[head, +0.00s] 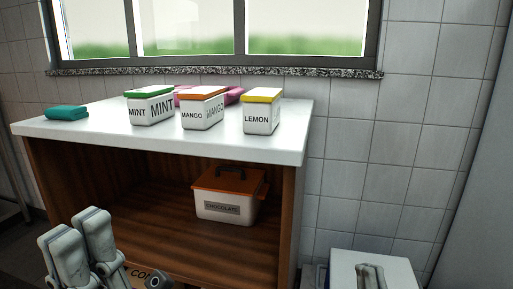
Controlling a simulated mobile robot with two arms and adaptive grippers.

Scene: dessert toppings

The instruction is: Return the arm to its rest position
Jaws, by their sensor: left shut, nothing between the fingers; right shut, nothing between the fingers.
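My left gripper (82,243) is at the lower left, in front of the wooden cabinet's open shelf. Its grey fingers point up, and it is shut and empty. My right gripper (371,276) is at the bottom edge, right of the cabinet, in front of a white surface. It is shut and empty, and its lower part is cut off by the frame. Neither gripper appears to touch the containers on the counter or shelf.
The white counter (70,130) bears tubs of mint (150,108), mango (202,110) and lemon (261,113), pink items behind and a teal folded item (66,113). A chocolate box (225,203) stands on the shelf.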

